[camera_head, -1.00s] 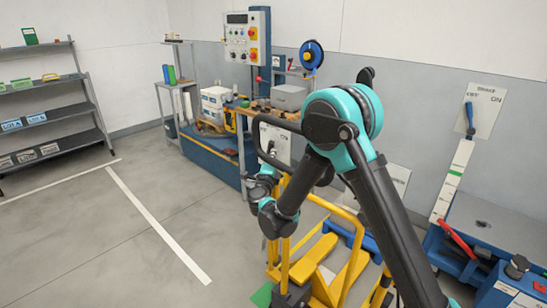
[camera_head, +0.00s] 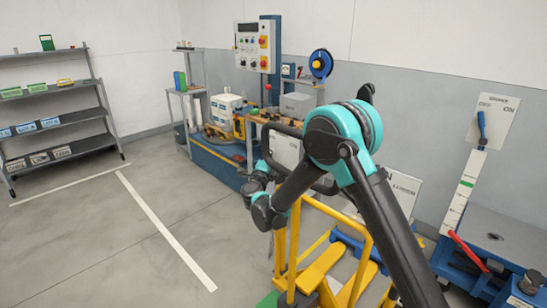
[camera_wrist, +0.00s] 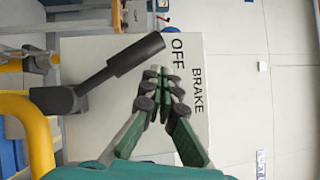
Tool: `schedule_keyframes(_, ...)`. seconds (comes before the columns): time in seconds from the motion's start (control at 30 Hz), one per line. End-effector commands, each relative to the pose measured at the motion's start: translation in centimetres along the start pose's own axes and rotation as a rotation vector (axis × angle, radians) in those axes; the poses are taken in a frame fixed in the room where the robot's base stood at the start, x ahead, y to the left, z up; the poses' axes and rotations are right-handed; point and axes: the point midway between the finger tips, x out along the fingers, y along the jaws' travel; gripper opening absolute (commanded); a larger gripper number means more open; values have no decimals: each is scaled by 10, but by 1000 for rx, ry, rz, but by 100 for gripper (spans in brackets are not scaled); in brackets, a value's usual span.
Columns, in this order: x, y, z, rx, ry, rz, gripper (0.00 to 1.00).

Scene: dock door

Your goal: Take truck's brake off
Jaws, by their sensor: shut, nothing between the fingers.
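In the wrist view, a pale panel (camera_wrist: 105,130) carries the words OFF and BRAKE, which appear turned sideways. A brake lever (camera_wrist: 135,54) with a thick black grip slants across it from a dark pivot at the left toward OFF. My gripper (camera_wrist: 160,76) is shut and empty, its fingertips just to the lower right of the lever's grip end. I cannot tell if they touch it. In the head view the yellow truck (camera_head: 325,265) stands under my arm, with a pale panel (camera_head: 284,150) by its black handle. My fingers are hidden there.
A wall plate (camera_head: 495,115) with a blue lever is at the right, above a blue machine (camera_head: 500,235) with a red lever. A workbench (camera_head: 205,150) stands behind the truck and a shelf rack (camera_head: 55,120) at the far left. The floor left of the truck is clear.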

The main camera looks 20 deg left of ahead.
Motion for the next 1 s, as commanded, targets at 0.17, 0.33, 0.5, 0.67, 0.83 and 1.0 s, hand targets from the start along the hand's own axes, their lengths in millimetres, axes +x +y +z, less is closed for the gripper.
schedule_keyframes(0.17,4,3,7,0,0,0,0)
schedule_keyframes(0.33,6,5,10,0,0,0,0)
schedule_keyframes(0.5,7,6,11,0,0,0,0)
schedule_keyframes(0.67,7,6,11,0,0,0,0)
schedule_keyframes(0.83,7,6,11,0,-1,0,0)
schedule_keyframes(1.0,7,4,10,0,0,0,0)
